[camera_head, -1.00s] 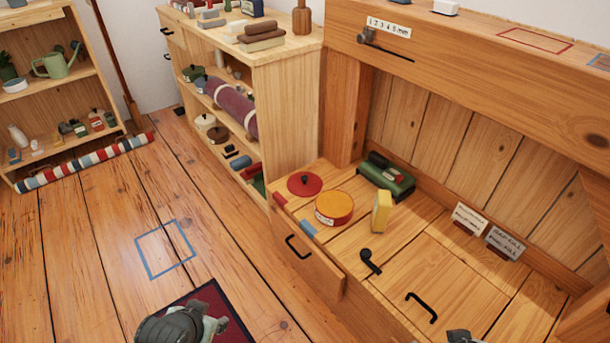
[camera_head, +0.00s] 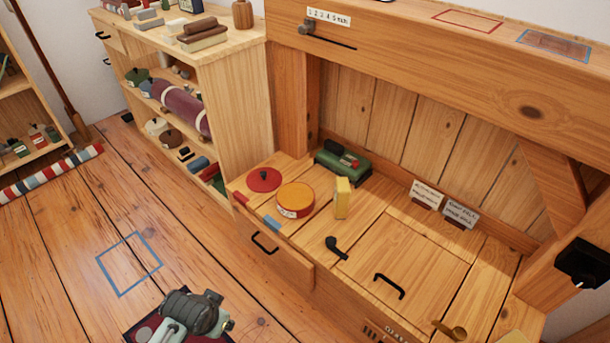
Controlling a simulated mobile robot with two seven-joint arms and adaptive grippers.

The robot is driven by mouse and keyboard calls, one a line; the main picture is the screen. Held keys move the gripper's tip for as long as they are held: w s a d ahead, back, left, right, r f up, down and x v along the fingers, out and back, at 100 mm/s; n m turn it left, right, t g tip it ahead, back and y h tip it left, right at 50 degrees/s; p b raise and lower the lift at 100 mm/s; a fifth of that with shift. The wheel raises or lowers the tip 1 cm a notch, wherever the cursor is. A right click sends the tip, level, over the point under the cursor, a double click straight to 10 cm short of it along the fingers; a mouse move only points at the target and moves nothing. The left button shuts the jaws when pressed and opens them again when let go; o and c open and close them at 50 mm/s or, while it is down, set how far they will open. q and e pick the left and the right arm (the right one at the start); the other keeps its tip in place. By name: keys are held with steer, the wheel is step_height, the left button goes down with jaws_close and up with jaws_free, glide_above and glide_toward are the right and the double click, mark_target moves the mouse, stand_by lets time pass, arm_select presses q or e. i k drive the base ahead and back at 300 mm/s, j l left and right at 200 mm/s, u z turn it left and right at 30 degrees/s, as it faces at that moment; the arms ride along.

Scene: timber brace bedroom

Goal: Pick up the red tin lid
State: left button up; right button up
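The red tin lid (camera_head: 260,185) is a flat round red disc with a small dark knob on top. It lies flat on the left end of the wooden bench top (camera_head: 375,232), near the shelf unit. A round tin (camera_head: 295,199) with an orange top and a label on its side stands just to the right of the lid. A part of my arm shows at the lower left, over the floor and well away from the lid. No gripper fingers can be made out in this view, and nothing touches the lid.
A yellow block (camera_head: 342,198), a green box-like object (camera_head: 342,163) and a black pipe-shaped object (camera_head: 336,247) share the bench top. A drawer with a black handle (camera_head: 265,243) sticks out below the lid. A loaded shelf unit (camera_head: 240,95) stands left.

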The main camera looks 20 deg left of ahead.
mark_target(261, 180)
steer(key=i+j+z, duration=0.1)
steer(key=j+z, duration=0.25)
steer(key=j, duration=0.15)
steer(key=j+z, duration=0.5)
steer(key=j, duration=0.5)
steer(key=k+j+z, duration=0.1)
steer(key=j, duration=0.5)
